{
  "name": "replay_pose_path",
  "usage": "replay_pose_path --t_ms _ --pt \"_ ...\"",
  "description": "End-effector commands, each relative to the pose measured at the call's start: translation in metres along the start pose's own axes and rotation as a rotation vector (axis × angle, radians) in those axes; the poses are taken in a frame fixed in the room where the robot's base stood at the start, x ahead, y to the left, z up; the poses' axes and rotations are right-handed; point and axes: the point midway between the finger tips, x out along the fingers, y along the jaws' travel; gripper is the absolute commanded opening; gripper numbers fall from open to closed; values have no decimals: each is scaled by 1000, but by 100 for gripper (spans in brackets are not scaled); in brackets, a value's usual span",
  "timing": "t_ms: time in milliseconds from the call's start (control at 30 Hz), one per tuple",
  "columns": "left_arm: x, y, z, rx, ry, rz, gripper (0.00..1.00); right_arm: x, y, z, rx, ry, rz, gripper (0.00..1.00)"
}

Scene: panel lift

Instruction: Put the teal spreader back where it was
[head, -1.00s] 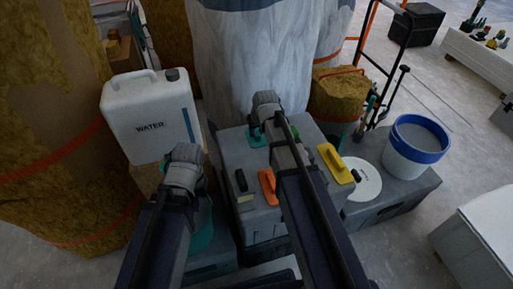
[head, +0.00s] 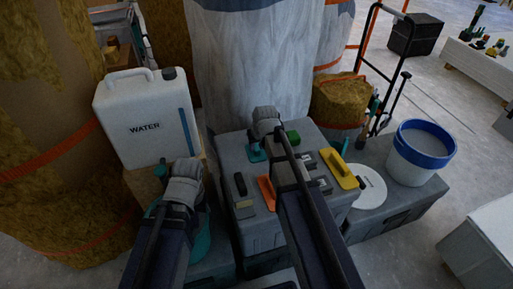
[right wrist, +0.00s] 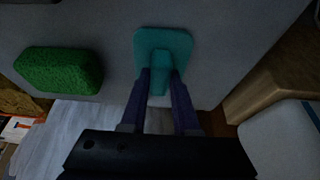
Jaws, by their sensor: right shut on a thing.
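The teal spreader (head: 256,153) is at the far left part of the grey case (head: 238,160)'s top. In the right wrist view the spreader (right wrist: 180,42) shows a flat teal plate with a raised handle. My right gripper (right wrist: 160,82) is shut on that handle, one dark finger on each side. In the head view my right gripper (head: 262,138) hides part of the spreader. I cannot tell whether its plate touches the case. My left gripper (head: 184,172) is at the left, in front of the water jug (head: 145,120); its fingers are hidden.
A green block (head: 293,138) lies right of the spreader. A black-handled float (head: 240,184), an orange float (head: 267,192) and a yellow float (head: 341,170) are nearer on the case. A white-blue bucket (head: 415,160) and white disc (head: 369,188) stand on a lower case at right.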

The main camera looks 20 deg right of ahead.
Motion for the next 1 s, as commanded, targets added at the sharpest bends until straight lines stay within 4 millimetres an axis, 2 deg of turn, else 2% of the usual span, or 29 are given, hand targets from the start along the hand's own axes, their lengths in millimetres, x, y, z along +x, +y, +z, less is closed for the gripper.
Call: replay_pose_path --t_ms 133,167,400,767,1000 --pt "5 0 0 0 0 -1 0 4 0 2 0 0 0 0" --pt "3 0 0 0 0 -1 0 3 0 1 0 0 0 31" --pt "3 0 0 0 0 -1 0 3 0 1 0 0 0 58" --pt "0 0 0 0 0 0 0 0 0 0 0 0 0 59" --pt "-17 -1 1 0 0 1 0 -18 0 -1 0 0 0 59"
